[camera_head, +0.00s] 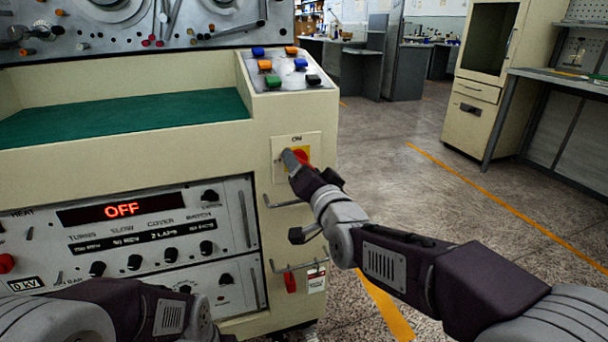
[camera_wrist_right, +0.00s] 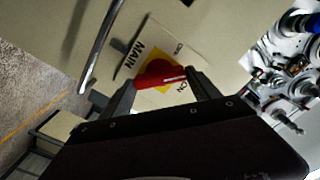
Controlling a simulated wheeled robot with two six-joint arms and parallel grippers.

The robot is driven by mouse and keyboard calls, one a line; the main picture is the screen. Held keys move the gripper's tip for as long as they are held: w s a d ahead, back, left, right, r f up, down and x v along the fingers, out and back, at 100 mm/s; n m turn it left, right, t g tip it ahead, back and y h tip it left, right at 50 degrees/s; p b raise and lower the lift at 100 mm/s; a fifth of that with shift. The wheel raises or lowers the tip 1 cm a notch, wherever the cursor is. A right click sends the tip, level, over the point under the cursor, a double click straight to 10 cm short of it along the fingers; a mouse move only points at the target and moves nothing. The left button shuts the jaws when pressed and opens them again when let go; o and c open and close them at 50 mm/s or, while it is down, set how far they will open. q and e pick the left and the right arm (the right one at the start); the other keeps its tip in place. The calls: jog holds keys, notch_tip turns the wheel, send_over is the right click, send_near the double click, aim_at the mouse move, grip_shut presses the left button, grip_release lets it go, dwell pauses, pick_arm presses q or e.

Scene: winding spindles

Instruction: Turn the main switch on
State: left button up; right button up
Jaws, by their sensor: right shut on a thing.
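The main switch is a red rotary handle on a yellow square in a cream plate on the machine's front. In the head view, part of the red handle (camera_head: 302,156) shows beside my right gripper (camera_head: 292,160), which covers much of it. In the right wrist view, the red handle (camera_wrist_right: 158,75) lies between the two fingers of my right gripper (camera_wrist_right: 160,88), which is shut on it. The plate (camera_wrist_right: 140,52) reads "MAIN" and "ON" there. The display (camera_head: 122,209) reads OFF in red. My left arm shows at the lower left; its gripper is not visible.
A sloped panel with coloured buttons (camera_head: 288,70) sits above the switch. Metal handles (camera_head: 284,203) and a hanging red tag stand out from the cabinet below it. A green work surface (camera_head: 120,119) lies to the left. The floor at right is open.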

jog(key=shift+f+m+b, duration=0.15)
jog(key=shift+m+b, duration=3.2)
jog(key=shift+m, duration=1.45)
jog(key=o, duration=1.4)
